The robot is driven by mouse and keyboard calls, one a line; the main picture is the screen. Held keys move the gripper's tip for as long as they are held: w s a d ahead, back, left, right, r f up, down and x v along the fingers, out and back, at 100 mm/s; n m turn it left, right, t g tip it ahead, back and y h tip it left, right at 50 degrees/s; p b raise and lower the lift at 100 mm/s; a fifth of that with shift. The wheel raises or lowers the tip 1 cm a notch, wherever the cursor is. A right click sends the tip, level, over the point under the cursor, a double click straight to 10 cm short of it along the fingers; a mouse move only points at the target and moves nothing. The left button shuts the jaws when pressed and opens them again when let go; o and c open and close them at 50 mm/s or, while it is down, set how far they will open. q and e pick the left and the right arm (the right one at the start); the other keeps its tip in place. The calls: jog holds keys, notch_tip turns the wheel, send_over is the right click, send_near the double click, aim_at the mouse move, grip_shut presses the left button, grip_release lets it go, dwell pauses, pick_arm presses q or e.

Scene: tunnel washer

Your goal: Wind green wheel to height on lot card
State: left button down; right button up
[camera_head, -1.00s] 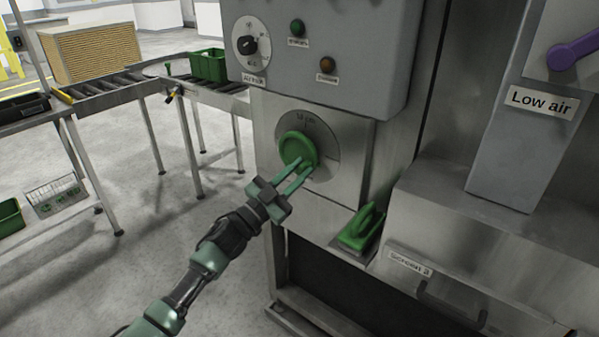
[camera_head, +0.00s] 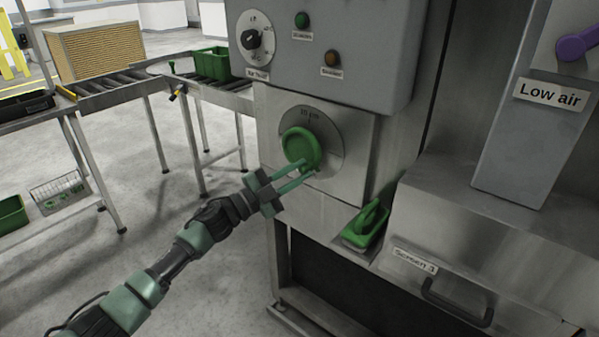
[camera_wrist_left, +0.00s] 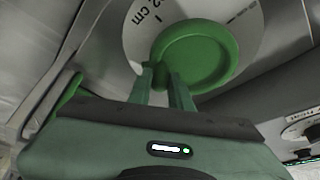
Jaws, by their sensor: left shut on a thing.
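The green wheel (camera_head: 298,146) is mounted on a round grey dial plate (camera_head: 334,134) on the front of the steel machine. In the left wrist view the wheel (camera_wrist_left: 200,55) sits before the dial plate (camera_wrist_left: 245,14), which bears the marking "2 cm" and tick marks. My left gripper (camera_head: 306,170) is shut on a part at the lower edge of the wheel; its fingers (camera_wrist_left: 166,80) hide most of that part in the left wrist view. The lot card cannot be made out. My right gripper is not in view.
A grey control box (camera_head: 325,50) with a knob hangs above. Roller conveyors (camera_head: 130,88) stand at left; floor between is clear.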

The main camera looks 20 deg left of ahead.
pick_arm(q)
jog(key=shift+f, duration=0.55)
jog(key=c, duration=1.3)
grip_release()
jog(key=shift+a, duration=0.1)
jog(key=shift+r, duration=0.2)
jog(key=shift+s+a, duration=0.1)
jog(key=b+v, duration=0.1)
jog(key=v, duration=0.6)
jog(key=shift+s+a+b, duration=0.2)
jog(key=shift+b, duration=0.2)
